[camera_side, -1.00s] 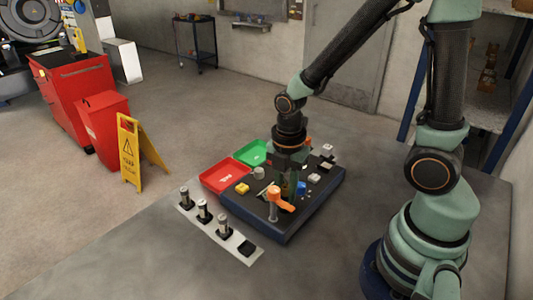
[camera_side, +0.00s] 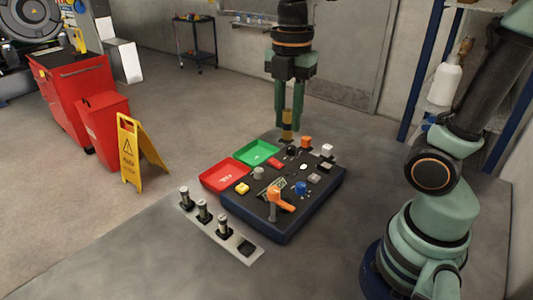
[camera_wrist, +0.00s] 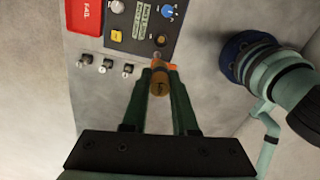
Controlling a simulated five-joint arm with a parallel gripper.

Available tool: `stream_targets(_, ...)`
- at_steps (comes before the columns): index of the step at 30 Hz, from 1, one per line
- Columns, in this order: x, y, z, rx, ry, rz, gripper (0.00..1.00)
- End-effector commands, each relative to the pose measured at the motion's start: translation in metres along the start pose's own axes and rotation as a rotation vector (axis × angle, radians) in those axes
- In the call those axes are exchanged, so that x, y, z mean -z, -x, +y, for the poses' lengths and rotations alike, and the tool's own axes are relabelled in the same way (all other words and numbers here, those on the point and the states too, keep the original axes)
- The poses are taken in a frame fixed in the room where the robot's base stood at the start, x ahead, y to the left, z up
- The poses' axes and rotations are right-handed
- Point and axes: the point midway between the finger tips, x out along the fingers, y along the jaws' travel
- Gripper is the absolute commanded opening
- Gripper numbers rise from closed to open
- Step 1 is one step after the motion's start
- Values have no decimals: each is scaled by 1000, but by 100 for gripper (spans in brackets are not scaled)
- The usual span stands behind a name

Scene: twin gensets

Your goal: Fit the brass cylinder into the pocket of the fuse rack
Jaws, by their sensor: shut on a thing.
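My gripper (camera_side: 287,116) is shut on the brass cylinder (camera_side: 287,128), which hangs upright below the fingertips, raised above the dark panel near its back edge. In the wrist view the brass cylinder (camera_wrist: 159,87) is seen end-on between the fingertips of my gripper (camera_wrist: 160,80). The fuse rack (camera_side: 229,240) is a pale strip on the table, left of the panel. In the wrist view I cannot make out this pocket.
The dark panel (camera_side: 285,228) carries an orange lever (camera_side: 280,198), a blue knob (camera_side: 301,188), a yellow button (camera_side: 242,188) and other controls. A red tray (camera_side: 222,178) and a green tray (camera_side: 256,153) lie at its left and back.

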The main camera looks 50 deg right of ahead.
Motion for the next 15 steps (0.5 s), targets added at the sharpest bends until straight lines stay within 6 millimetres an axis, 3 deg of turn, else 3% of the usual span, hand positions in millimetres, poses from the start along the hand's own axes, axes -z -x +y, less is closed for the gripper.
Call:
stream_targets(5, 22, -31, 16, 11, 102, 1, 0)
stream_targets(10, 60, -87, 32, 14, 261, 1, 0)
stream_targets(15, 93, -136, 33, 11, 400, 1, 0)
